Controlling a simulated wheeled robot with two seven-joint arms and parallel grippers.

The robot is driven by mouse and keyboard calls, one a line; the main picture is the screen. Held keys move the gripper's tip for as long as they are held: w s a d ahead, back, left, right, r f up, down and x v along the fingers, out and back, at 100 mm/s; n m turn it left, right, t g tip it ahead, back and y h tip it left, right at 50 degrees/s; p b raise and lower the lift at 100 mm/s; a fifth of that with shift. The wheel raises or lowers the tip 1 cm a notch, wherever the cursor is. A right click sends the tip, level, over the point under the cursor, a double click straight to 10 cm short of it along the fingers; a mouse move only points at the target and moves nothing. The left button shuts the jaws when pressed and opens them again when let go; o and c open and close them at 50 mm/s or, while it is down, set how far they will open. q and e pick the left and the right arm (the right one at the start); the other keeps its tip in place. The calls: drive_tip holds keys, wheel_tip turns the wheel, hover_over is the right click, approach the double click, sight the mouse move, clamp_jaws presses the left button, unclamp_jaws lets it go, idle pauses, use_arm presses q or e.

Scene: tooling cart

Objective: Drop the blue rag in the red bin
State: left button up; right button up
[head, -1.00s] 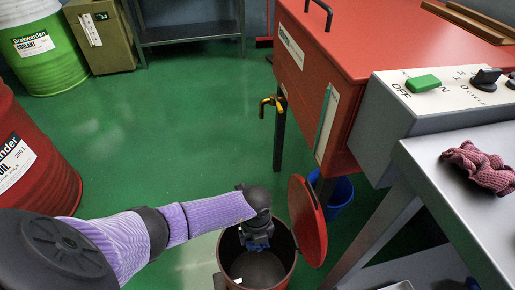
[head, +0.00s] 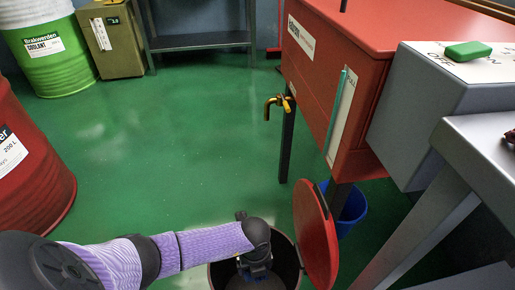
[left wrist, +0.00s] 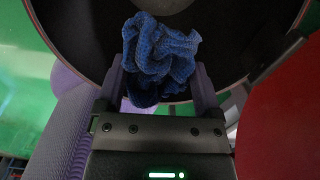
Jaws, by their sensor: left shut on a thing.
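The blue rag (left wrist: 160,58) is bunched between the fingers of my left gripper (left wrist: 158,84) in the left wrist view. In the head view my left gripper (head: 256,266) points down over the mouth of the red bin (head: 213,272), a round bin with a dark inside. The bin's red lid (head: 316,235) stands open on its right side. In the left wrist view the bin's dark opening (left wrist: 85,35) lies behind the rag. How high the rag hangs relative to the rim is hard to tell. My right gripper is not in view.
A red machine (head: 345,75) on legs with a yellow tap (head: 280,106) stands to the right, and a blue bucket (head: 352,205) sits below it. A grey metal table (head: 480,150) is at right. A red drum (head: 30,170) stands at left. Green floor between is clear.

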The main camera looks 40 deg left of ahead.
use_arm(q)
drive_tip(key=shift+r, duration=0.1)
drive_tip(key=o, duration=1)
drive_tip(key=shift+c, duration=0.2)
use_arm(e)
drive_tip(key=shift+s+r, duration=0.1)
use_arm(q)
wheel_tip(320, 180, up, 10)
drive_tip(key=p, duration=0.7)
drive_tip(key=shift+p, duration=0.35)
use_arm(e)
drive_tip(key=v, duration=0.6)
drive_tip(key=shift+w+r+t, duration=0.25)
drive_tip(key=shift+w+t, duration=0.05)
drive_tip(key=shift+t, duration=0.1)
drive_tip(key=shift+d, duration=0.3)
